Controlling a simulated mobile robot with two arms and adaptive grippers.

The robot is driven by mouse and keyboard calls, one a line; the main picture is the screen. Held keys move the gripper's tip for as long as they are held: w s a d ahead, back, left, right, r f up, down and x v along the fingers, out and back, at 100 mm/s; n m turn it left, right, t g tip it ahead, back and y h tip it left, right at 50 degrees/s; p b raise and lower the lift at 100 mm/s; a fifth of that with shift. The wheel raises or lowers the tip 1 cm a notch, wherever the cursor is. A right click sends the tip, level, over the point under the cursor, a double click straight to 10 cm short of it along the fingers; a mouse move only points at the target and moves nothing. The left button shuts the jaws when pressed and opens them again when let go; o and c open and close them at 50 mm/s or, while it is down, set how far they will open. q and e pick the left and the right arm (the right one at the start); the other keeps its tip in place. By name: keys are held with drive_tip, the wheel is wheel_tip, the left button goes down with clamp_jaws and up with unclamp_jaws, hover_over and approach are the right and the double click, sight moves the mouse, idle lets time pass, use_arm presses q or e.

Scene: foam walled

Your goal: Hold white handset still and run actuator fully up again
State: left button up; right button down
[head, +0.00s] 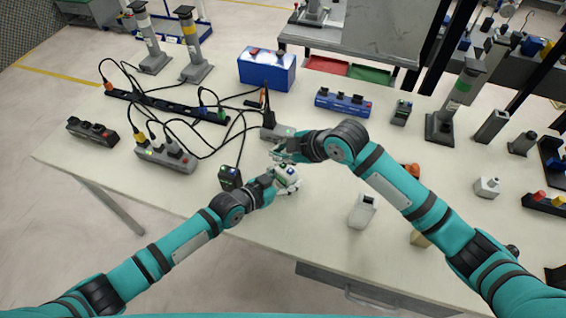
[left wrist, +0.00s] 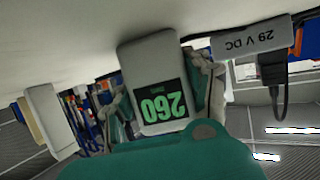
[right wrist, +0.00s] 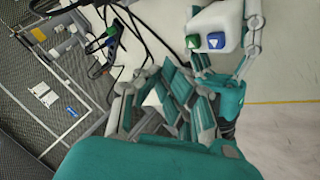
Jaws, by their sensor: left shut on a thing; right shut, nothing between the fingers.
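The white handset (head: 289,180) is held over the table's front middle. My left gripper (head: 274,176) is shut on it; in the left wrist view its fingers lie on both sides of the handset (left wrist: 158,65), whose green display reads 260, upside down. My right gripper (head: 284,154) is shut and empty, just behind the handset. In the right wrist view the handset (right wrist: 216,28) shows a green and a blue arrow button, apart from my right fingers. Upright grey columns stand at the back left (head: 196,62) and right (head: 455,108); I cannot tell which is the actuator.
A grey box marked 29 V DC (left wrist: 240,42) with a black plug is beside the handset. Power strips (head: 165,155) and loose black cables cover the left. A blue box (head: 267,72) stands behind. A white device (head: 362,212) stands to the right, under my right arm.

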sight(281, 166)
drive_tip(key=shift+f, duration=0.95)
drive_tip(key=shift+f, duration=0.1)
idle(0.7)
drive_tip(key=shift+f, duration=0.25)
drive_tip(key=shift+f, duration=0.55)
idle(2.1)
drive_tip(key=shift+r, duration=0.1)
idle(1.6)
drive_tip(key=shift+r, duration=0.85)
drive_tip(key=shift+r, duration=0.1)
drive_tip(key=shift+r, duration=2.4)
